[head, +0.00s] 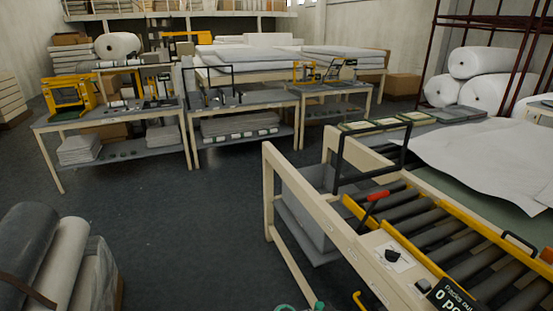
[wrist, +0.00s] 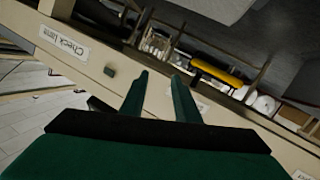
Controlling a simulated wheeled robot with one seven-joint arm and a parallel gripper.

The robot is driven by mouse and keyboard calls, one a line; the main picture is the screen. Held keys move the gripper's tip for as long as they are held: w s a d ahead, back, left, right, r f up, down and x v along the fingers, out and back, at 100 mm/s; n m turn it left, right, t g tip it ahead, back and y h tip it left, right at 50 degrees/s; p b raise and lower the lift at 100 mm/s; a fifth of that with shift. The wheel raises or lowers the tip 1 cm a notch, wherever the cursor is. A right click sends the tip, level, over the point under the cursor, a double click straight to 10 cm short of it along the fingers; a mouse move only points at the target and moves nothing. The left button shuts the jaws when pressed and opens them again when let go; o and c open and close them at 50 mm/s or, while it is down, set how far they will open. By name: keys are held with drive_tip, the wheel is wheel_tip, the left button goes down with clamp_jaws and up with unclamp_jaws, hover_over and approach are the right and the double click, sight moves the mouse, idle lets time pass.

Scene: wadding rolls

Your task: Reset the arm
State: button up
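My gripper (wrist: 161,76) shows in the wrist view with its two dark green fingers apart and nothing between them. It is open and faces a cream beam (wrist: 118,62) that runs diagonally behind the fingers and carries a "Check lamp" label (wrist: 62,42). I cannot tell whether the fingers touch the beam. In the head view the gripper cannot be made out; only a small teal piece shows at the bottom edge, and I cannot tell what it is.
A roller bench (head: 440,236) with a red-handled lever (head: 377,195) stands at right, with a white sheet (head: 490,155) behind it. Worktables (head: 165,145) line the back. The dark floor (head: 190,220) between is clear.

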drive_tip(key=s+a+f+n+t+y, duration=0.3)
drive_tip(key=s+f+n+t, duration=0.15)
drive_tip(key=f, duration=0.55)
drive_tip(key=s+a+f+n+t+y, duration=0.2)
drive_tip(key=s+a+f+n+y, duration=0.2)
drive_tip(key=s+a, duration=0.35)
drive_tip(key=s+a+f+n+t+y, duration=0.2)
drive_tip(key=s+a+f+n+y, duration=0.15)
drive_tip(key=s+a, duration=0.45)
drive_tip(key=s+a+r+n+t+y, duration=0.1)
drive_tip(key=s+a+r+t+y, duration=0.1)
drive_tip(key=s+a+r, duration=0.3)
drive_tip(key=s+a+r+n+t+y, duration=0.1)
drive_tip(key=s+r+y, duration=0.1)
drive_tip(key=s+r, duration=0.3)
drive_tip(key=s+a+r+t, duration=0.1)
drive_tip(key=s+r, duration=0.3)
drive_tip(key=r, duration=0.3)
drive_tip(key=s+a+r+t+y, duration=0.1)
drive_tip(key=s+r, duration=0.3)
drive_tip(key=r, duration=0.4)
drive_tip(key=shift+s+t, duration=0.2)
drive_tip(key=shift+t, duration=0.35)
drive_tip(key=shift+f, duration=0.1)
